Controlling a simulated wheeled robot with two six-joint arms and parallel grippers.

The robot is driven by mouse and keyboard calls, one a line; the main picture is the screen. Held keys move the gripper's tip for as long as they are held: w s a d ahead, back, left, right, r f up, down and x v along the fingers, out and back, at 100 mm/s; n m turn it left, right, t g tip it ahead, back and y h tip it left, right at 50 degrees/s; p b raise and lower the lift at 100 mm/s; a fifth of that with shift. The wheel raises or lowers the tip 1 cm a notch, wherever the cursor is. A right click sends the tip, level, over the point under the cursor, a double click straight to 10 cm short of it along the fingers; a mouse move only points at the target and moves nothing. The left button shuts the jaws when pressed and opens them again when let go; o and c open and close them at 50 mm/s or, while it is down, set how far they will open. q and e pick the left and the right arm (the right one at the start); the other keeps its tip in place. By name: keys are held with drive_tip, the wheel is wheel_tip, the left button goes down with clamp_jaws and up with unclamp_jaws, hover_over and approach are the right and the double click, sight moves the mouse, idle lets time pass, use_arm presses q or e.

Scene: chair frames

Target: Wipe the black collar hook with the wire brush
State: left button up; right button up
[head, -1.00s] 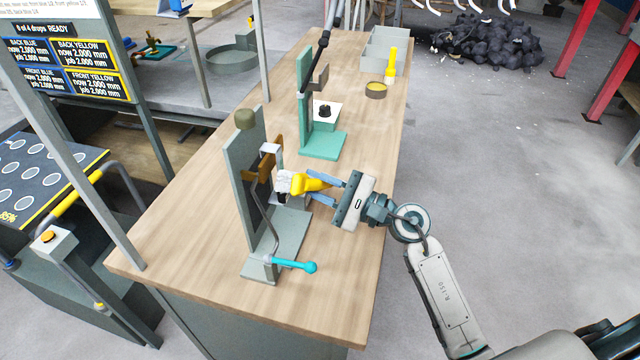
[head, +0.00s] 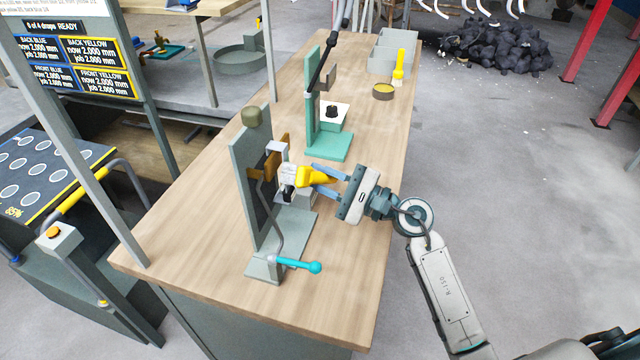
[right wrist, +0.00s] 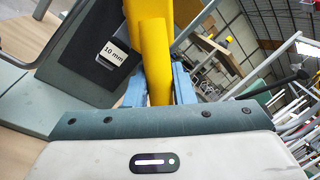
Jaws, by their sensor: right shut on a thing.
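My right gripper (head: 326,180) is shut on the yellow handle of the wire brush (head: 316,175). The handle also shows between the fingers in the right wrist view (right wrist: 152,55). A small black part (head: 286,190), perhaps the black collar hook, shows just below the brush head. The head covers part of that area, so I cannot tell whether the bristles touch the hook. My left gripper is not in view.
A teal lever with a ball end (head: 314,267) sticks out at the press's foot. A green press (head: 318,110) stands behind, with a round tin (head: 383,91), a yellow bottle (head: 399,70) and grey bins (head: 390,50) farther back. The bench's right front is clear.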

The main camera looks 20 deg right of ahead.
drive_tip(key=shift+w+d, duration=0.15)
drive_tip(key=shift+w, duration=0.05)
idle(0.5)
drive_tip(key=shift+w+d+b, duration=0.2)
drive_tip(key=shift+w+b, duration=0.15)
drive_tip(key=shift+b, duration=0.1)
drive_tip(key=shift+w+d, duration=0.35)
drive_tip(key=shift+w, duration=0.15)
drive_tip(key=shift+r, duration=0.1)
drive_tip(key=shift+r, duration=0.65)
drive_tip(key=shift+s+a, duration=0.1)
